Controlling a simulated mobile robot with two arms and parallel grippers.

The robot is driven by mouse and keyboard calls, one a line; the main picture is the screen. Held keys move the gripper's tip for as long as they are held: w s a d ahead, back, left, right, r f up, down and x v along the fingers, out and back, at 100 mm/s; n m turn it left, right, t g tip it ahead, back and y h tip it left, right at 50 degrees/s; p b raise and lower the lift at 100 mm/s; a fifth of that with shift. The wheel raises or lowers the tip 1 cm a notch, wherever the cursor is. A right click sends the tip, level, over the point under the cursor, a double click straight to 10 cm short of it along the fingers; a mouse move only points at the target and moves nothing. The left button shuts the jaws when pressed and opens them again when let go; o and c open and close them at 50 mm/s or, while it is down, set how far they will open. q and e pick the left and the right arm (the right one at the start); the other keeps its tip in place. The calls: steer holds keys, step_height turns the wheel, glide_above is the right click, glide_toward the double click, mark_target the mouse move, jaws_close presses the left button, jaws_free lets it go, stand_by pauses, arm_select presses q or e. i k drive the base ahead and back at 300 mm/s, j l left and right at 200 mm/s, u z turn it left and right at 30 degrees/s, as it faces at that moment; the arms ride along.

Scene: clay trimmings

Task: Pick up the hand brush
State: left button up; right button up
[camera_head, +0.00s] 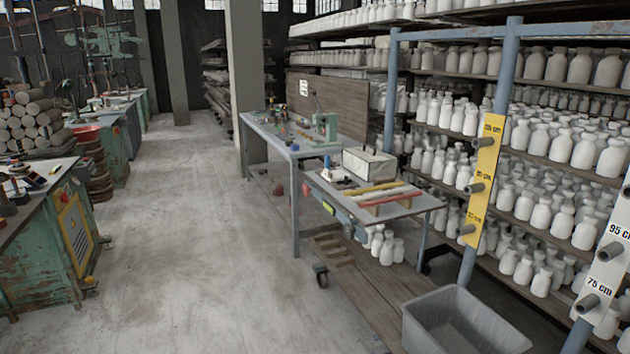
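I cannot pick out a hand brush for certain. Small items, too small to name surely, lie on the green workbench (42,196) at the left and on the long grey table (272,140) in the middle. The low table (410,208) in front of it holds a whitish box (369,164), a yellow bar (372,188) and a red bar (388,199). Neither of my grippers is in view.
Racks of white bottles (540,215) fill the right side, behind blue posts (484,170) with yellow and white height markers. An empty grey bin (462,325) stands at the front right. The concrete floor (190,230) between the benches is clear.

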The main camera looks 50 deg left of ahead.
mark_target(377, 181)
steer(key=u, duration=1.1)
steer(key=z, duration=2.7)
steer(key=u, duration=2.7)
steer(key=i+j+z, duration=0.1)
steer(key=i+j, duration=1.95)
steer(key=j, duration=0.1)
